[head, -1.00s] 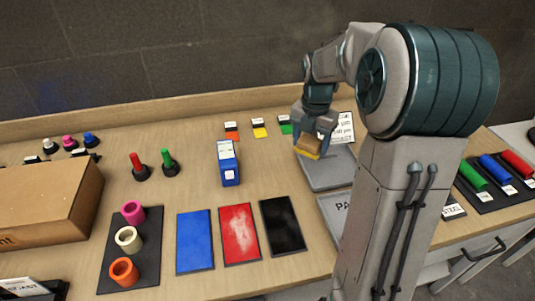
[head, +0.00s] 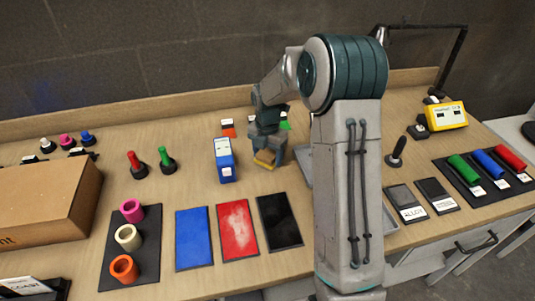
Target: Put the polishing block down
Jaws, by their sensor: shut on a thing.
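The polishing block (head: 264,160), tan with a yellow underside, is between the fingers of my gripper (head: 265,158). My gripper points down and is shut on it. The block is low over the bare wood of the workbench (head: 190,191), just right of the blue box with white labels (head: 224,161). I cannot tell whether the block touches the bench. My gripper hides part of the block and the colour cards behind it.
Blue (head: 194,239), red (head: 237,231) and black (head: 278,222) panels lie in front. A grey tray (head: 306,168) is mostly hidden behind my arm. Red (head: 135,163) and green (head: 166,159) handled tools stand left. A cardboard box (head: 40,203) is at far left.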

